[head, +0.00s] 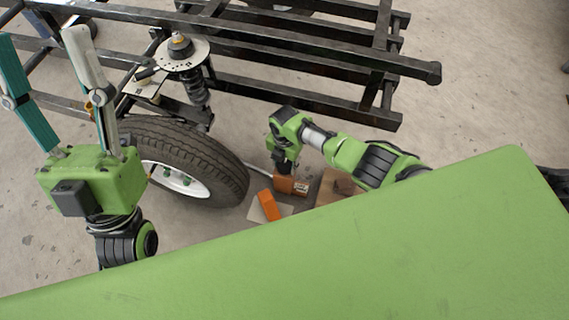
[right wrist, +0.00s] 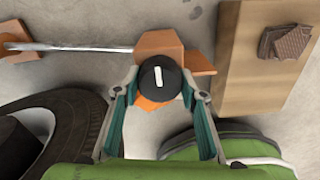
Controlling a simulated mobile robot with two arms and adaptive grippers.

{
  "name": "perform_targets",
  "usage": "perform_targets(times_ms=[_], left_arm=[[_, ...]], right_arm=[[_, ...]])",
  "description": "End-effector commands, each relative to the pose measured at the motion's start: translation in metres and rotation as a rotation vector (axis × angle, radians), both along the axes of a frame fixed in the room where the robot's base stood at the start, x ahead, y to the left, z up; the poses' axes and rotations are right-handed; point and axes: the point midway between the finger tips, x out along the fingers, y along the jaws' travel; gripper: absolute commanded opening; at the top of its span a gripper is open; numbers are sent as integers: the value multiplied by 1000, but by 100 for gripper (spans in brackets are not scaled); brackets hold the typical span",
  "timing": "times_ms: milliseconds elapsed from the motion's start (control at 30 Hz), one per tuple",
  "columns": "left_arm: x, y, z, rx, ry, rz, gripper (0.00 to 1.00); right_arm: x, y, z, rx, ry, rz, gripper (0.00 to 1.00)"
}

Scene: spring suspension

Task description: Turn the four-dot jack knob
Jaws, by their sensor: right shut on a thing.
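An orange jack body (head: 294,186) stands on the floor to the right of the tyre, with small markings on its side too small to read. In the right wrist view, a round black knob (right wrist: 159,78) with a white bar mark sits at the jack (right wrist: 160,43). My right gripper (right wrist: 160,86) is shut on this knob, one finger on each side. In the head view my right gripper (head: 286,167) reaches down to the jack and hides the knob. No dots can be made out. My left gripper (head: 42,38) is raised, open and empty at the left.
The tyre (head: 213,160) stands close to the left of the jack. An orange piece (head: 268,205) and a wooden block (head: 338,184) are beside it. A metal rod (right wrist: 75,47) runs left from the jack. The black frame (head: 300,98) and spring (head: 196,88) are behind.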

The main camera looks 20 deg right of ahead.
Motion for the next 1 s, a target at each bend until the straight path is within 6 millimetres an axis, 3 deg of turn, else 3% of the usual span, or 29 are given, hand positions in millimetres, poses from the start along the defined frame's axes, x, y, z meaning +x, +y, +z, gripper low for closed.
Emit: perform_targets(times_ms=[367, 400, 433, 800, 1000], left_arm=[[0, 0, -1, -2, 3, -1, 50], [0, 0, -1, -1, 5, -1, 50], [0, 0, -2, -2, 6, 0, 50], [0, 0, -2, -5, 10, 0, 50], [0, 0, -2, -4, 7, 0, 50]], right_arm=[[-1, 0, -1, -1, 3, 11, 16], [-1, 0, -1, -1, 3, 11, 48], [-1, 0, -1, -1, 3, 10, 55], [0, 0, 1, -1, -1, 7, 55], [1, 0, 13, 0, -1, 6, 55]])
